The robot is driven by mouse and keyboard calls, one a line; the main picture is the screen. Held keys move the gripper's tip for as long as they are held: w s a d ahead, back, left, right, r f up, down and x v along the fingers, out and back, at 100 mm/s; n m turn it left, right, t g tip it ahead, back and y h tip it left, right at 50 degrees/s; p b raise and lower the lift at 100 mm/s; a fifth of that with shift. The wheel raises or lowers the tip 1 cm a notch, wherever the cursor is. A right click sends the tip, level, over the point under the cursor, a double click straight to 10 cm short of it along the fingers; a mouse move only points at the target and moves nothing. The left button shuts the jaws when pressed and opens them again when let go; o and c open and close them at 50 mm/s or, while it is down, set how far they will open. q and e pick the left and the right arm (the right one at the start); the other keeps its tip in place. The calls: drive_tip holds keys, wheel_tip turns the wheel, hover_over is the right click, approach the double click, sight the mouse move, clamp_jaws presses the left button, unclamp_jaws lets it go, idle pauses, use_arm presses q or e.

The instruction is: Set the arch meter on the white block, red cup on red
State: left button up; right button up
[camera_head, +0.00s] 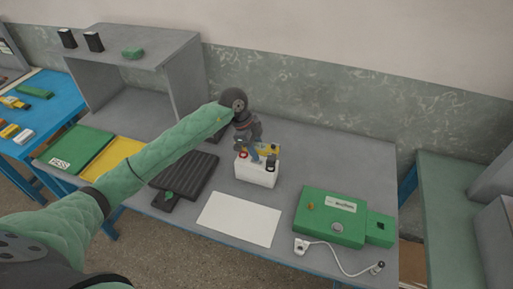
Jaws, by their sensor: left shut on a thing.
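The white block (256,174) stands upright on the grey bench. I cannot tell whether these are the meter's cups or the block's own posts, nor whether the meter touches the block. The gripper hides part of the meter. My right gripper is out of view.
A white sheet (238,219) lies in front of the block. A green box (331,217) with a white corded piece (301,246) is at right. A black ribbed mat (187,175), yellow (112,159) and green (75,149) panels and a grey open shelf (135,92) are at left.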

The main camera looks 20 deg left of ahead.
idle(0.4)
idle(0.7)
use_arm(q)
drive_tip(key=shift+p, duration=0.3)
idle(0.3)
drive_tip(key=shift+f+b, duration=0.45)
drive_tip(key=shift+f, duration=0.7)
idle(0.6)
drive_tip(key=o, duration=1.3)
